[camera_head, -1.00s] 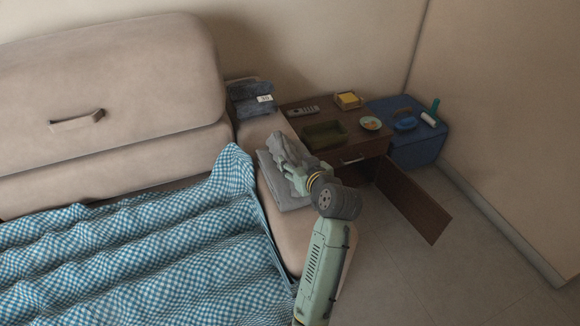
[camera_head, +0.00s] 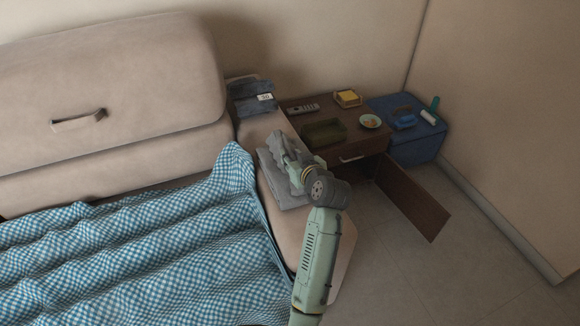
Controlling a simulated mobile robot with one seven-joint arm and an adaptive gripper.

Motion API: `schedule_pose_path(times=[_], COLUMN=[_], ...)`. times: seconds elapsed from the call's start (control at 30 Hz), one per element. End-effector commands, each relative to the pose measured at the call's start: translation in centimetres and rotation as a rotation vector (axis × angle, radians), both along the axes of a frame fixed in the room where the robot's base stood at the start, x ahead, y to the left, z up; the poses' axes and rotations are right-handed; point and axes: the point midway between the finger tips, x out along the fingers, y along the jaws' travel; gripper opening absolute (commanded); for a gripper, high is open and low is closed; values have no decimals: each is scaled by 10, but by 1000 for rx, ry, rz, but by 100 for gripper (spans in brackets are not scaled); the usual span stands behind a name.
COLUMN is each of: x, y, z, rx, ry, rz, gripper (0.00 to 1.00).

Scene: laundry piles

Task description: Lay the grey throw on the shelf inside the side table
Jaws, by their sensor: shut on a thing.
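The grey throw (camera_head: 277,182) lies on the sofa's right arm, partly bunched up around my gripper (camera_head: 284,160). My gripper is shut on the throw, and my arm hides part of the cloth. The brown side table (camera_head: 362,146) stands to the right of the sofa arm. Its door (camera_head: 412,198) hangs open toward the front right. The shelf inside is mostly hidden behind my arm and in shadow.
A green tray (camera_head: 324,132), a remote (camera_head: 303,109), a yellow item in a holder (camera_head: 348,97) and a small plate (camera_head: 370,121) stand on the tabletop. A blue box (camera_head: 418,148) is at right. Folded dark cloth (camera_head: 250,97) lies behind the throw. A checked blanket (camera_head: 130,250) covers the seat.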

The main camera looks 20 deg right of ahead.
Motion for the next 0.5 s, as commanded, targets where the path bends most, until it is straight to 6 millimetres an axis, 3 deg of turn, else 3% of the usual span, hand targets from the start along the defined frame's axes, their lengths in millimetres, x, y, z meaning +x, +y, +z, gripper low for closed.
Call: schedule_pose_path(times=[0.3, 0.5], x=[0, 0], y=[0, 0], z=[0, 0], rx=[0, -1], ry=[0, 0], rz=[0, 0], gripper=[0, 0])
